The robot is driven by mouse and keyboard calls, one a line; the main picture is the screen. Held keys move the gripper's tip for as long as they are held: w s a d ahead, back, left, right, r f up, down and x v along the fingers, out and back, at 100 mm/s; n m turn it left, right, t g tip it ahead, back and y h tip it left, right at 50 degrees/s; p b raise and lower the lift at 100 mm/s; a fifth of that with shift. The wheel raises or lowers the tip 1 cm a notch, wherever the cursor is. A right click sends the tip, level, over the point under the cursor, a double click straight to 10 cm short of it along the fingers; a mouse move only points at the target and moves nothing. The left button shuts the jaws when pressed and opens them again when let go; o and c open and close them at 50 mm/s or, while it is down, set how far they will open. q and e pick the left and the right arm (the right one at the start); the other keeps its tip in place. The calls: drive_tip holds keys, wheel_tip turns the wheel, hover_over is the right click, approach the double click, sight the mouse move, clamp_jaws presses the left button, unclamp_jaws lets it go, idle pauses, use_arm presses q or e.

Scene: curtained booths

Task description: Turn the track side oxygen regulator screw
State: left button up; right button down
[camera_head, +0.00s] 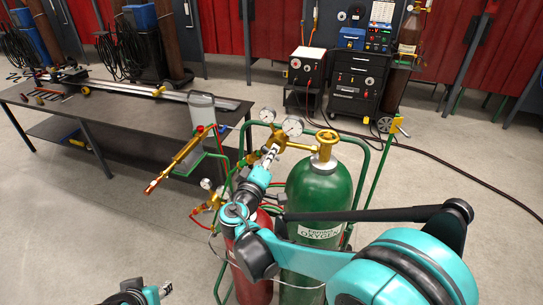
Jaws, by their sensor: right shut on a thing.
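A green cylinder (320,195) labelled oxygen stands upright in a green cart. A brass valve (326,145) sits on its top, and the oxygen regulator (300,145) with two round gauges (292,125) joins it on the left. My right gripper (271,153) is shut at the left side of this regulator, on the regulator screw; the fingers hide most of the screw. The teal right arm comes in from the lower right and covers part of the cylinder. My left gripper (162,289) is low at the bottom edge, apart from the cart; its fingers are too small to judge.
A red cylinder (252,265) with a brass regulator (212,199) stands beside the green one. A brass torch (180,160) sticks out left of the cart (364,170). A dark table (120,125) carries a metal track (135,88). A black tool cabinet (357,85) stands behind; floor is open lower left.

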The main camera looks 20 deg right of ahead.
drive_tip(key=n, duration=0.4)
drive_tip(key=shift+f+n+b, duration=0.1)
drive_tip(key=shift+n+b, duration=0.2)
drive_tip(key=shift+n, duration=2)
drive_tip(key=c, duration=1.6)
unclamp_jaws()
drive_tip(key=shift+a, duration=0.1)
drive_tip(key=shift+o, duration=0.2)
drive_tip(key=shift+s, duration=0.1)
drive_tip(key=v, duration=1.2)
